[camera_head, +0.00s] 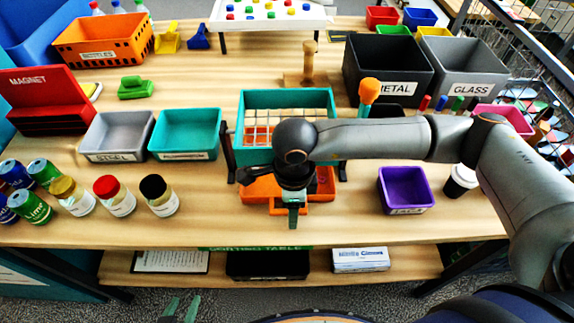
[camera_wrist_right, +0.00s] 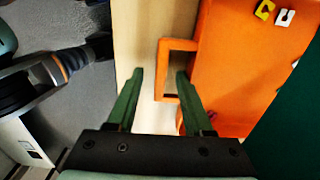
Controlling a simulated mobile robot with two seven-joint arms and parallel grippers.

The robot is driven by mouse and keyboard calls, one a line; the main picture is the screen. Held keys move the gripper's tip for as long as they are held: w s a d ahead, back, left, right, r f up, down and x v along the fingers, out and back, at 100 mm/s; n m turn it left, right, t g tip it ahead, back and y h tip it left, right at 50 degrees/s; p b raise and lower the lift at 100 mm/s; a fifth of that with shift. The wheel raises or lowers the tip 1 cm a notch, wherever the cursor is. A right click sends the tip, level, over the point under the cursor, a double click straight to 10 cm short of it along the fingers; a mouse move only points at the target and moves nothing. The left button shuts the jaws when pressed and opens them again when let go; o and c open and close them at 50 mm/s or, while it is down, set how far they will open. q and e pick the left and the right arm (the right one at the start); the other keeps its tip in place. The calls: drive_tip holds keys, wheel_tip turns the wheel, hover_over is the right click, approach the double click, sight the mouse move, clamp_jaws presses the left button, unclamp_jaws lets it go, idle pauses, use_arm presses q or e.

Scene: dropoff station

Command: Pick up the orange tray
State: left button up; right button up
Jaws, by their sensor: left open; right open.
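The orange tray (camera_head: 325,186) lies near the front edge of the wooden table, in front of a teal bin. My right arm and wrist hide its middle. In the right wrist view the tray (camera_wrist_right: 230,70) shows a loop handle (camera_wrist_right: 161,75) and small yellow and white pieces inside. My right gripper (camera_head: 293,214) points down at the tray's front side. In the wrist view the right gripper (camera_wrist_right: 158,76) is open, its green fingers on either side of the handle's outer bar. My left gripper (camera_head: 180,308) is open at the bottom edge, below the table and away from the tray.
The teal bin with a wire grid (camera_head: 262,99) stands behind the tray. A purple bin (camera_head: 406,188) and a dark cup (camera_head: 460,180) stand to the right. Jars (camera_head: 115,196) and cans stand to the left. A lower shelf (camera_head: 215,262) runs under the table.

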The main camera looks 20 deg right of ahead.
drive_tip(key=shift+c, duration=0.2)
clamp_jaws()
idle(1.1)
